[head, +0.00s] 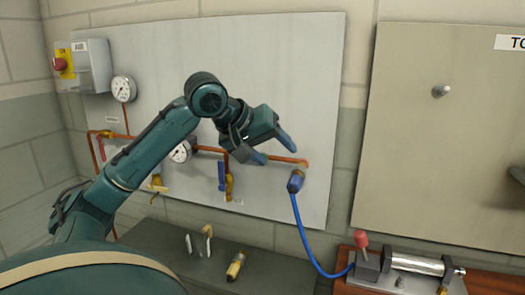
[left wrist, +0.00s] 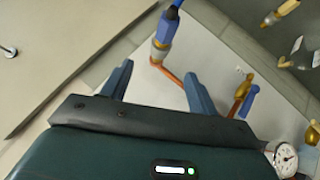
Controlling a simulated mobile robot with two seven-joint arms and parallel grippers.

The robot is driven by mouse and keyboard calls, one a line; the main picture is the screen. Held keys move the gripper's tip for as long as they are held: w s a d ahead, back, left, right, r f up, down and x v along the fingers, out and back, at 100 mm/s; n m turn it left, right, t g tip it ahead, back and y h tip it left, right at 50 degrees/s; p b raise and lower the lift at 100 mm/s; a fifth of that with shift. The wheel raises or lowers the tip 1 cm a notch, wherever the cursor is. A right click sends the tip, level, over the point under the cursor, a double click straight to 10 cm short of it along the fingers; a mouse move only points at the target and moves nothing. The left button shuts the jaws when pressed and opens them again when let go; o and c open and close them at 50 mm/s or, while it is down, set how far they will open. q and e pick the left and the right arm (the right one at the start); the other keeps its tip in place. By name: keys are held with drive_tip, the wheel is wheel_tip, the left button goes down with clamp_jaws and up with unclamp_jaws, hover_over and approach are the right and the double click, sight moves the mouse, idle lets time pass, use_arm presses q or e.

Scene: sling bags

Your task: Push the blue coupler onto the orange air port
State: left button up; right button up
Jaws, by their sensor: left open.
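The blue coupler (head: 295,182) hangs at the right end of the copper-orange pipe, with a blue hose (head: 304,236) running down from it. In the left wrist view the coupler (left wrist: 167,27) lines up with and meets a pale metal collar (left wrist: 158,50) on the pipe end; how far it is seated cannot be told. No separate orange port is clear. My left gripper (head: 274,150) is open and empty, just above and left of the coupler in the head view. In the left wrist view its fingers (left wrist: 158,78) stand either side of the pipe end, apart from the coupler.
The grey wall panel (head: 270,60) carries gauges (head: 123,88), pipes and a blue-handled valve (head: 222,176) close to the gripper. A dark bench (head: 200,265) holds loose fittings. A clamp fixture with a cylinder (head: 415,264) stands lower right. The panel's upper right is clear.

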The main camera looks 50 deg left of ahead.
use_arm(q)
drive_tip(key=shift+v, duration=1.75)
use_arm(e)
drive_tip(key=shift+a, duration=0.15)
drive_tip(key=shift+f, duration=0.1)
